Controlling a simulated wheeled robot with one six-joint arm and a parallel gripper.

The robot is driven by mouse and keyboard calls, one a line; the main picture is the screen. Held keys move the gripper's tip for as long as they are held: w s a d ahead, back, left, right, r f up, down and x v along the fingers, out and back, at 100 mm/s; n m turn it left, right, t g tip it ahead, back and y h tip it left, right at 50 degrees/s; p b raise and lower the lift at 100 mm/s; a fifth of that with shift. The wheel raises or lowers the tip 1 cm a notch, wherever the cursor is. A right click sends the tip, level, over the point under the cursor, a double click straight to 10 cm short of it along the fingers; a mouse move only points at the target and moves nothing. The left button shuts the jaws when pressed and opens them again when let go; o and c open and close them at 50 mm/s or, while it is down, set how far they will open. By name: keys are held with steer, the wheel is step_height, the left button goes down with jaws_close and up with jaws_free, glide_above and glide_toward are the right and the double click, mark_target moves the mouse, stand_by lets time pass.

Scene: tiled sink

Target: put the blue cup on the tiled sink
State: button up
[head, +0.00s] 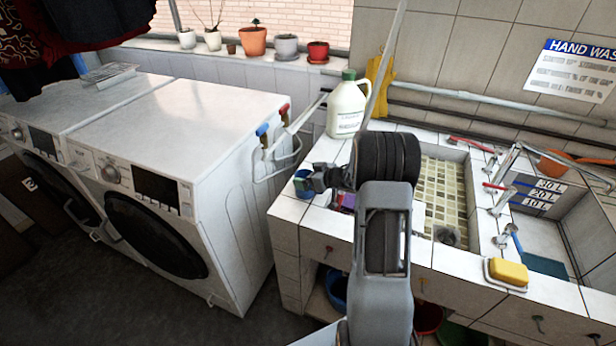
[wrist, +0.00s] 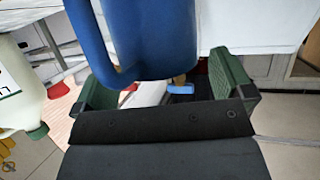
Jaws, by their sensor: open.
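The blue cup (head: 303,186) is at the left corner of the tiled sink (head: 288,212) in the head view, partly hidden by my gripper (head: 316,180). It seems to stand on the white tiles, though its base is hard to see. In the wrist view the cup (wrist: 155,38) is large and lies between the two green fingers of my gripper (wrist: 162,80), with its handle toward the left finger. The fingers are apart, with a visible gap between the cup and the right finger. Contact at the left finger is unclear.
A white jug with a green cap (head: 346,106) stands behind my arm on the sink's back edge. A washing machine (head: 235,170) with a side rack (head: 277,160) is close on the left. A yellow sponge (head: 508,271) lies at the front right. The basin (head: 440,195) is partly hidden.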

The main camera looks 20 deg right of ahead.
steer(key=v, duration=1.1)
steer(key=s+a+r+m+h, duration=0.1)
steer(key=a+r+m+h, duration=0.25)
steer(key=r+h, duration=0.6)
steer(key=s+a+f+m+g+y, duration=0.1)
steer(key=s+a+g, duration=0.3)
steer(key=s+a, duration=0.3)
steer(key=s+a+m+g+y, duration=0.1)
steer(key=s+a+g, duration=0.3)
steer(key=s+a, duration=0.4)
steer(key=s+y, duration=0.1)
steer(key=s, duration=0.3)
steer(key=shift+s+f, duration=0.25)
steer(key=shift+f, duration=0.15)
steer(key=shift+a, duration=0.1)
